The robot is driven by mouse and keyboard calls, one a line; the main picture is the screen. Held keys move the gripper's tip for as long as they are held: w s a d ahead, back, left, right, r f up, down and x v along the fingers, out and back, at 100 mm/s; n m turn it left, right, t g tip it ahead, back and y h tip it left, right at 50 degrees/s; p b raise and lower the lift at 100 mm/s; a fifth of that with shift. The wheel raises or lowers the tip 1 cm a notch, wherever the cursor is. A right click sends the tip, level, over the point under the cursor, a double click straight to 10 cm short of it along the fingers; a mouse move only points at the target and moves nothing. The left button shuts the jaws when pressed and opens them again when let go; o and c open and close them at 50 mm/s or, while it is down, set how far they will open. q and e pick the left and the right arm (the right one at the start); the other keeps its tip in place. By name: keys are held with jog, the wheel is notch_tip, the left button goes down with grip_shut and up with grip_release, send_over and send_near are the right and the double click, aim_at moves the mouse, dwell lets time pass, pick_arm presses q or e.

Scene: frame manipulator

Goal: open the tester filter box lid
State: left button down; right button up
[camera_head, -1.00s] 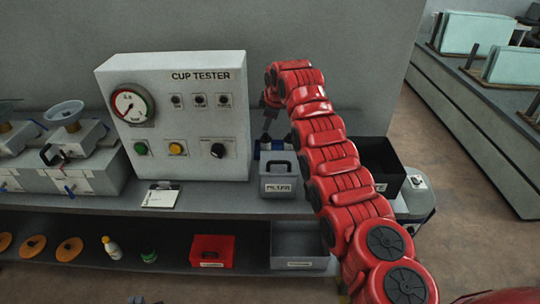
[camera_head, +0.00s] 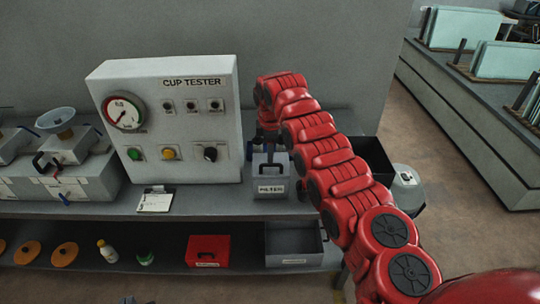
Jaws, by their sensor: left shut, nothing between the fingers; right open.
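The filter box (camera_head: 272,187) is a grey box with a white FILTER label, on the bench right of the cup tester. A dark handle (camera_head: 270,167) shows at its top; the lid looks shut. My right gripper (camera_head: 268,147) is open just above and behind the box, with its dark fingers spread near the handle. My red forearm partly hides it, and I cannot tell whether it touches the box. Only a small dark tip of my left gripper (camera_head: 132,300) shows at the bottom edge, shut and empty, far from the box.
The cup tester (camera_head: 200,120) stands close on the left. A black open bin (camera_head: 368,160) is partly hidden behind my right arm. The lower shelf holds a red box (camera_head: 208,250) and a grey bin (camera_head: 293,245). A notepad (camera_head: 156,201) lies at the bench's front.

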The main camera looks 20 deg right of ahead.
aim_at(270, 165)
jog(key=f, duration=0.3)
jog(key=shift+w+f, duration=0.1)
jog(key=shift+w, duration=0.2)
jog(key=shift+w+d+f+p, duration=0.1)
jog(key=shift+f+p, duration=0.05)
jog(key=shift+f, duration=0.35)
jog(key=shift+w+d+f+p, duration=0.1)
jog(key=shift+f+p, duration=0.05)
jog(key=shift+f, duration=0.35)
grip_shut()
dwell(0.4)
